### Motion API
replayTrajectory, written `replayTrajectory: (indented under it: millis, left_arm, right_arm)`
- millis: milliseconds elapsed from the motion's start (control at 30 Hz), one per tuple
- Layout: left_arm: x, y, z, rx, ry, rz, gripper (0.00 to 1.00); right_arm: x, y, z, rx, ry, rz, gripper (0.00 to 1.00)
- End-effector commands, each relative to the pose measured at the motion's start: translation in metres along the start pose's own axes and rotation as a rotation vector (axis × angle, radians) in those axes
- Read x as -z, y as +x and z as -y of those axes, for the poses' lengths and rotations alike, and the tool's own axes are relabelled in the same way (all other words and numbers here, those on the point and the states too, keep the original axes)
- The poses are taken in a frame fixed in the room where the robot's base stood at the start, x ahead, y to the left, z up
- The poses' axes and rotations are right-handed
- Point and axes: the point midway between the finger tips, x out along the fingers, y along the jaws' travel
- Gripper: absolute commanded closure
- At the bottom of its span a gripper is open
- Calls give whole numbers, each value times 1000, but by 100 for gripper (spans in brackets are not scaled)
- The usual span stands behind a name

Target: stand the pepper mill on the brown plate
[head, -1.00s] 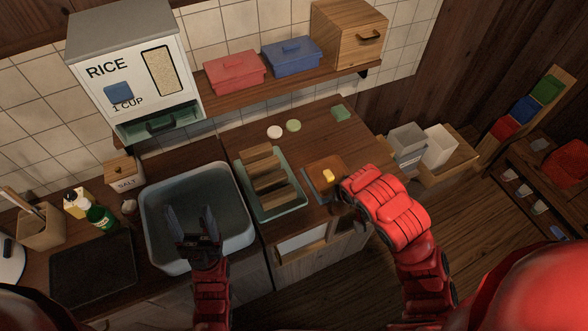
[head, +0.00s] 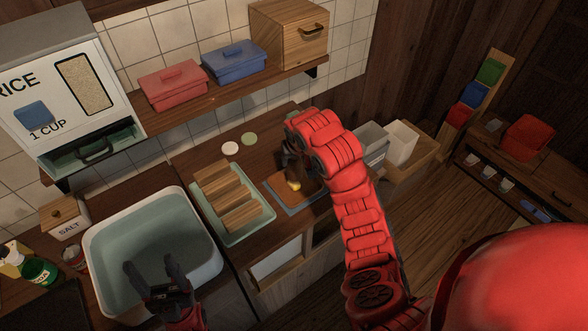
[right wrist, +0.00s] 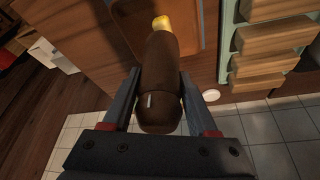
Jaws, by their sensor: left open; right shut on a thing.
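The dark brown pepper mill (right wrist: 158,98) is between the fingers of my right gripper (right wrist: 159,80), its rounded end near the camera. In the head view that gripper (head: 291,158) is over the brown plate (head: 314,186), which also shows in the right wrist view (right wrist: 190,32). The mill's far end points at the plate; I cannot tell whether it touches. A small yellow piece (head: 293,184) shows at the plate's middle, partly behind the mill in the wrist view. My left gripper (head: 150,266) is open and empty over the sink basin.
A pale green tray (head: 237,238) with several wooden blocks (head: 225,195) stands left of the plate. Behind are a white disc (head: 230,148) and a green disc (head: 249,139). A shelf (head: 215,94) with boxes hangs above. Pale bins (head: 401,144) stand to the right.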

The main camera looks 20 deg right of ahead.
Motion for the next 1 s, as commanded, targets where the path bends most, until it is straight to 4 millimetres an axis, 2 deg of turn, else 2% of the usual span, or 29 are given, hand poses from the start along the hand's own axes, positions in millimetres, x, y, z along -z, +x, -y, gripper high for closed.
replayTrajectory:
  millis: [167,400,733,767,900,1000]
  left_arm:
    - [-1,-8,0,0,0,0,34]
    - [2,10,0,0,0,0,34]
    - [1,4,0,0,0,0,34]
    - [1,4,0,0,0,0,34]
    - [1,5,0,0,0,0,34]
    - [1,5,0,0,0,0,34]
  right_arm:
    - [8,7,1,0,0,3,100]
    - [-6,35,0,-4,-3,7,100]
    - [-7,40,0,-2,-2,2,100]
    - [-7,40,0,-2,-2,2,39]
    - [-6,40,0,-2,-1,2,14]
    - [-6,40,0,-2,-2,2,11]
